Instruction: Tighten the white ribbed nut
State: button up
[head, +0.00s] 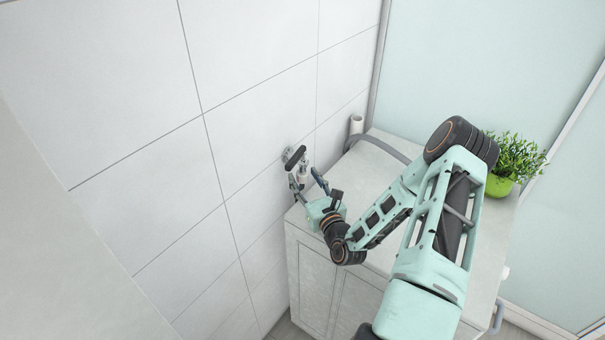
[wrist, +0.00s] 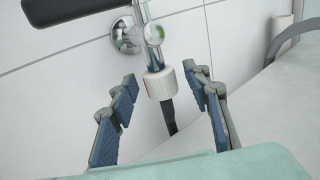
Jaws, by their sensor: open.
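The white ribbed nut (wrist: 158,84) sits at the lower end of a chrome valve pipe (wrist: 153,57) on the wall. A dark hose (wrist: 168,116) comes out of its underside. My gripper (wrist: 160,85) is open, with its blue-padded fingers on either side of the nut. In the head view my gripper (head: 309,183) is at the wall fitting above the cabinet's left edge. The nut is small there and partly hidden by the gripper.
A dark handle (head: 295,158) sticks out from the valve, above the gripper. A green potted plant (head: 499,184) stands at right. The tiled wall is close behind.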

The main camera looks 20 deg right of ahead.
jog(key=shift+w, duration=0.9)
jog(key=shift+c, duration=0.4)
jog(key=c, duration=1.1)
